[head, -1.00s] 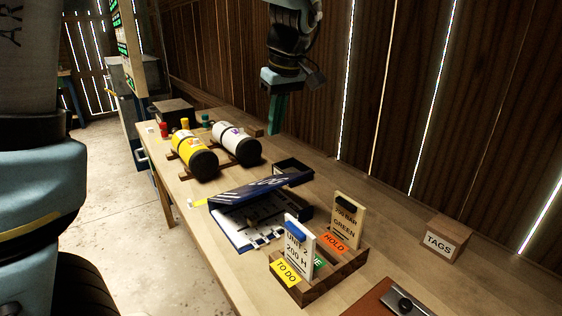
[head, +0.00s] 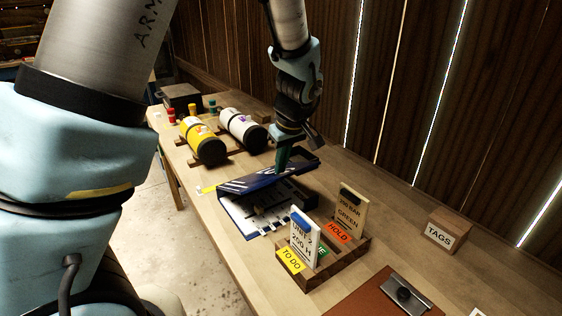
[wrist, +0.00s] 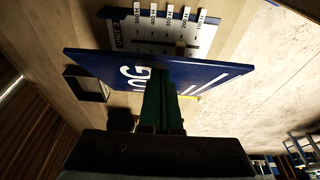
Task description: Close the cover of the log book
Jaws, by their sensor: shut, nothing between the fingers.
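The log book (head: 250,211) lies on the workbench with tabbed pages showing. Its dark blue cover (head: 246,184) is tilted partway over the pages. My gripper (head: 281,165) is shut and empty, with its green fingers pointing down at the cover's outer face. In the wrist view the fingers (wrist: 161,90) overlap the cover (wrist: 125,78), hiding part of its white lettering; they look in contact or very close. The pages with white tabs (wrist: 165,30) show beyond the cover's edge.
A wooden rack (head: 318,270) with upright tags stands just right of the book. Yellow (head: 201,143) and white (head: 243,130) cylinders lie behind it. A TAGS block (head: 440,232) and clipboard (head: 385,298) are at right. The plank wall is close behind.

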